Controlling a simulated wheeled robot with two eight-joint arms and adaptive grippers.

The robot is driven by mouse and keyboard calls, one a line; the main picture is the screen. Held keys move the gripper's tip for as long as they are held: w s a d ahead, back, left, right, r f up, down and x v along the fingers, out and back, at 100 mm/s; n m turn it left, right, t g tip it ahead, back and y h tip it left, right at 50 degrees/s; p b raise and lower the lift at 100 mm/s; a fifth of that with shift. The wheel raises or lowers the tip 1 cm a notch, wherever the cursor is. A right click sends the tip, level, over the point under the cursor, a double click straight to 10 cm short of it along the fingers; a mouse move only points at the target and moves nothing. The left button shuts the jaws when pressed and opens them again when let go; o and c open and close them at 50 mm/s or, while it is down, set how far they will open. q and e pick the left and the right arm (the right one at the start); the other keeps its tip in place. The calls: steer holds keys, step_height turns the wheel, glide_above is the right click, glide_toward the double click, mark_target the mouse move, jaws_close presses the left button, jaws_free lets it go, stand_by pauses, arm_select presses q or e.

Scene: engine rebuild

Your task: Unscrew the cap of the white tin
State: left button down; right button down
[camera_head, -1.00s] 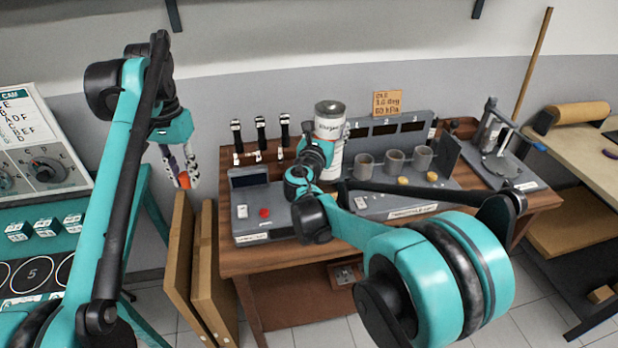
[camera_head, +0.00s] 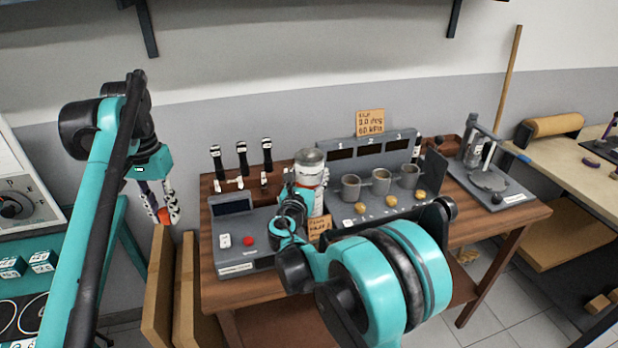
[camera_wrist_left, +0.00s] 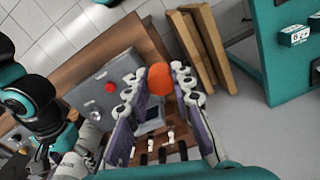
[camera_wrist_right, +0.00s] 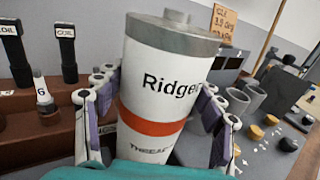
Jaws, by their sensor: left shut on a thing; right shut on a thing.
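The white tin (camera_head: 309,178) with a grey cap (camera_wrist_right: 172,34) and an orange-red band stands roughly upright over the wooden bench, beside the grey console. My right gripper (camera_wrist_right: 160,125) is shut around its body; the cap is above the fingers and free of them. The tin's base is hidden, so I cannot tell if it touches the bench. My left gripper (camera_head: 162,214) hangs left of the bench, well away from the tin. It is shut on a rounded orange-red thing (camera_wrist_left: 160,79).
The console (camera_head: 240,228) has a red button. Black-handled posts (camera_head: 241,160) stand behind it. A grey fixture with cups (camera_head: 380,182) stands right of the tin. A small card (camera_head: 319,228) shows before the tin. Brown boards (camera_head: 185,290) lean left of the bench (camera_head: 290,290).

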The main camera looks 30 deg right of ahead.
steer(key=shift+r, duration=0.15)
steer(key=c, duration=0.6)
jaws_free()
steer(key=shift+f, duration=0.2)
steer(key=o, duration=0.3)
steer(key=shift+o, duration=0.2)
steer(key=shift+r, duration=0.15)
